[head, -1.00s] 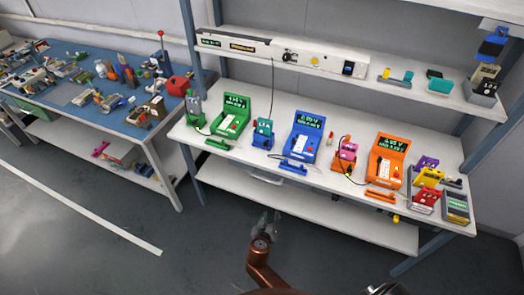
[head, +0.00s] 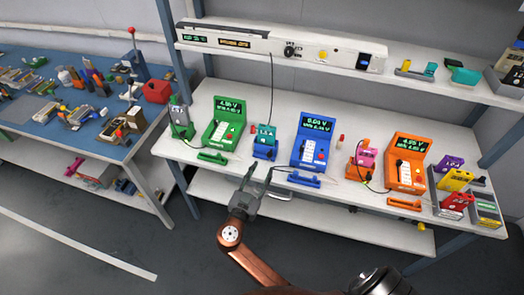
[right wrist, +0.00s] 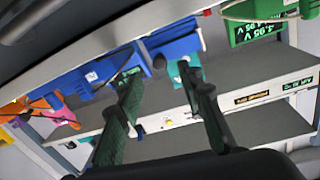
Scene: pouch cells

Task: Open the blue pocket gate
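The blue tester (head: 313,140) stands upright on the bench's upper top, its screen lit. A low blue bar (head: 303,181) lies at the bench's front edge just before it; I take this for the blue pocket gate, and it looks in place across the front. My right gripper (head: 259,174) is open and empty, in front of the bench edge, left of the blue bar and apart from it. In the right wrist view, its two fingers (right wrist: 165,105) are spread, with blue parts (right wrist: 112,68) beyond them. My left gripper is not in view.
A pink pack (head: 364,158) and an orange tester (head: 406,160) stand right. A thin cable hangs from the upper shelf (head: 280,45). Floor before the bench is clear.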

